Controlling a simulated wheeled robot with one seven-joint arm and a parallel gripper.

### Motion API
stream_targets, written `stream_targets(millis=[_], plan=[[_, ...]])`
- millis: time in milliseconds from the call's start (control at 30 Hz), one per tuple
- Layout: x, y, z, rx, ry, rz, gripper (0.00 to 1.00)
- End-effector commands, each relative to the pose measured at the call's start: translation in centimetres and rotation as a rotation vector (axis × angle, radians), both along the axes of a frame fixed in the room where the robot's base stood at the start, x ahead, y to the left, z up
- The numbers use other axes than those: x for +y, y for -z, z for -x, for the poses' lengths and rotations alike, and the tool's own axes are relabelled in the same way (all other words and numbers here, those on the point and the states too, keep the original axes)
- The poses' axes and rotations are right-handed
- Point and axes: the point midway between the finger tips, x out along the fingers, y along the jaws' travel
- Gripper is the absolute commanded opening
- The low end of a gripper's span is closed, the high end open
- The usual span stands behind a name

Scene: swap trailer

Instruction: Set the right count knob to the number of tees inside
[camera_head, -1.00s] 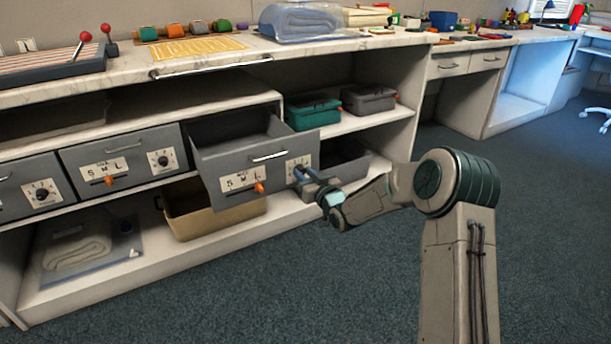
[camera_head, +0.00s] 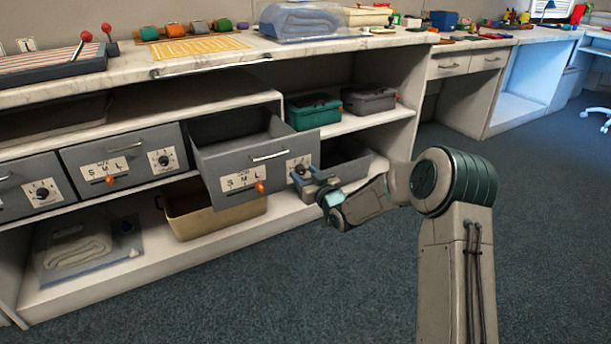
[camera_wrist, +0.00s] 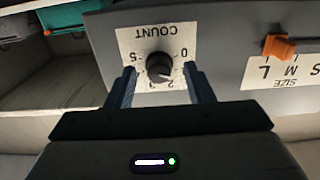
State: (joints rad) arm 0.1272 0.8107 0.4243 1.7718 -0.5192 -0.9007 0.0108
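The right drawer (camera_head: 222,170) is pulled out. The visible part of its inside looks bare; the bottom near the front is hidden, and I see no tees. Its front carries a size slider with an orange tab (camera_head: 260,187) and the right count knob (camera_wrist: 160,67). The knob is dark and round on a white COUNT label, upside down in the wrist view. Its white mark points down and slightly right, near the 2; I cannot tell exactly. My gripper (camera_head: 306,173) is open, one finger on each side of the knob, with visible gaps in the wrist view (camera_wrist: 160,72).
The middle drawer (camera_head: 125,160) is shut, with its own knob and slider. A tan bin (camera_head: 215,218) stands below the open drawer. A teal case (camera_head: 313,112) and a grey case (camera_head: 369,100) sit on the shelf at right. The floor in front is clear.

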Motion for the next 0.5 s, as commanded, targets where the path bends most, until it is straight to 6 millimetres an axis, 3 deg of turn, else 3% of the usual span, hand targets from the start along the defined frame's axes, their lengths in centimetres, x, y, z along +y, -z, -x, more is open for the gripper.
stream_targets(millis=[267, 500], plan=[[-0.7, -0.3, 0.9, -0.001, 0.001, 0.001, 0.48], [-3.2, -0.4, 4.7, 0.002, 0.001, 0.002, 0.48]])
